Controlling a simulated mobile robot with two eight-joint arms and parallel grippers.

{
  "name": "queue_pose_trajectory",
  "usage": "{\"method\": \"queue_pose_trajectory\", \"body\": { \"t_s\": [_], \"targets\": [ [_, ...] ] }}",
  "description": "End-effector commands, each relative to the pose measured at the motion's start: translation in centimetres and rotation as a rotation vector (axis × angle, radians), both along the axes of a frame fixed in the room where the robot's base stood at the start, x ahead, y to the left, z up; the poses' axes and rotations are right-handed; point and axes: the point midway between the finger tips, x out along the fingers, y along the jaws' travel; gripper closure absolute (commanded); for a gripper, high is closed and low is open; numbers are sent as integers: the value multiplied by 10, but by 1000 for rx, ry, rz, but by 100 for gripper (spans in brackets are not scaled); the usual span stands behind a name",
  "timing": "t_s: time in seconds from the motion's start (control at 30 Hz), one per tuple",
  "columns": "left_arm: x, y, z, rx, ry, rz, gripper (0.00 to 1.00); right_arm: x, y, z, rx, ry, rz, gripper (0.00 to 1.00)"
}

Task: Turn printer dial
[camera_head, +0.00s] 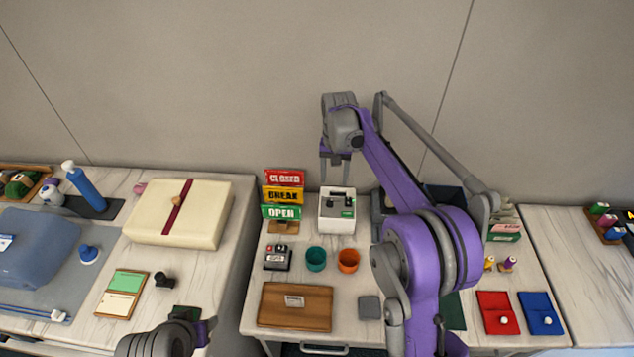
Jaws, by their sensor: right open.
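A small white box-shaped device (337,224), which looks like the printer, stands upright near the back of the middle table. Dark parts show on its top; a dial cannot be made out clearly. My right gripper (335,174) points down just above the back of the printer, open, with nothing seen between its fingers. Whether it touches the printer cannot be told. My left gripper (197,326) is low at the bottom edge, far from the printer, and its fingers are not clear.
Stacked CLOSED, BREAK and OPEN signs (283,195) stand close left of the printer. A teal cup (316,259) and an orange cup (348,260) stand in front, with a wooden board (295,307) nearer. My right arm hides the table's right-middle part.

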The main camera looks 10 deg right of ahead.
Motion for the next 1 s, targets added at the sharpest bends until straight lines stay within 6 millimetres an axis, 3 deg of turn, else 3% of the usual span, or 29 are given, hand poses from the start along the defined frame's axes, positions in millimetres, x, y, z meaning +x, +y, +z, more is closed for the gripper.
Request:
{"method": "queue_pose_trajectory", "body": {
  "t_s": [0.27,0.7,1.0],
  "targets": [
    [1,0,2,0,-2,0,50,10,0,-18,0,16,-13,40],
    [0,0,0,0,0,0,50,10,0,-95,0,15,-12,40],
    [0,0,0,0,0,0,50,9,0,-113,0,14,-12,40]
  ]
}}
